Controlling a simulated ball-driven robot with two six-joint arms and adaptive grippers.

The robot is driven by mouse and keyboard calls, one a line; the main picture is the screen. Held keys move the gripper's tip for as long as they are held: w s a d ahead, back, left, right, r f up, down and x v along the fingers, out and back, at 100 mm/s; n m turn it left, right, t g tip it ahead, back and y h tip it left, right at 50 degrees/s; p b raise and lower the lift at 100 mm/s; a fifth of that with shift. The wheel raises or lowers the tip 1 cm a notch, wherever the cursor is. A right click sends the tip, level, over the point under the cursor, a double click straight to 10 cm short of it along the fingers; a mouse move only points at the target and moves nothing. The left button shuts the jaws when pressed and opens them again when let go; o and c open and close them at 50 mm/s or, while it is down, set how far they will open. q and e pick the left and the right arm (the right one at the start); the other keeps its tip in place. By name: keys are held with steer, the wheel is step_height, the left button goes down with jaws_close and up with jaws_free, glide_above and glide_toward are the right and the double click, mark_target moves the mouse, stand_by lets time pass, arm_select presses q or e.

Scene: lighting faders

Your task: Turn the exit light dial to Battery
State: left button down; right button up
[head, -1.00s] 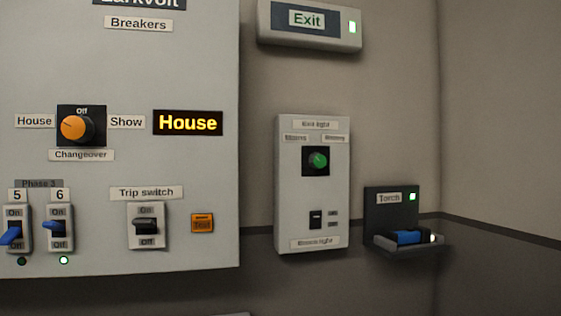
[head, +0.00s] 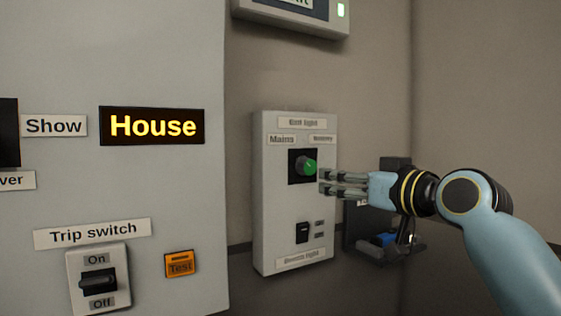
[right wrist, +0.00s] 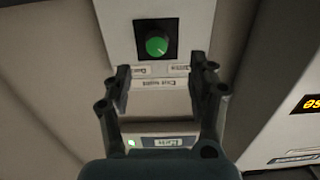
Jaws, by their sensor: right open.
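The exit light dial is a green knob (head: 306,166) on a black square plate, high on a pale wall panel (head: 265,215). Labels reading Mains (head: 281,140) and, blurred, what looks like Battery (head: 321,139) sit above it. My right gripper (head: 322,182) is just right of the knob and slightly below it in the head view, open and empty. In the right wrist view the green knob (right wrist: 157,46) lies ahead, beyond the spread fingers (right wrist: 158,80). I cannot tell where its pointer is set. My left gripper is not in view.
Below the knob is a black rocker switch (head: 303,233). A torch holder (head: 357,240) is partly hidden behind my right arm. The Exit sign (head: 290,22) is above. The breaker cabinet (head: 190,60) stands left, with a trip switch (head: 98,281) and orange Test button (head: 179,264).

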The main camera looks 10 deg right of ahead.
mark_target(311, 167)
steer(key=x, duration=0.7)
steer(key=r+p+x, duration=0.1)
steer(key=x, duration=0.2)
steer(key=shift+w+r, duration=0.1)
steer(key=shift+w, duration=0.35)
steer(key=shift+d, duration=0.1)
steer(key=shift+c, duration=0.2)
steer(key=c, duration=1.1)
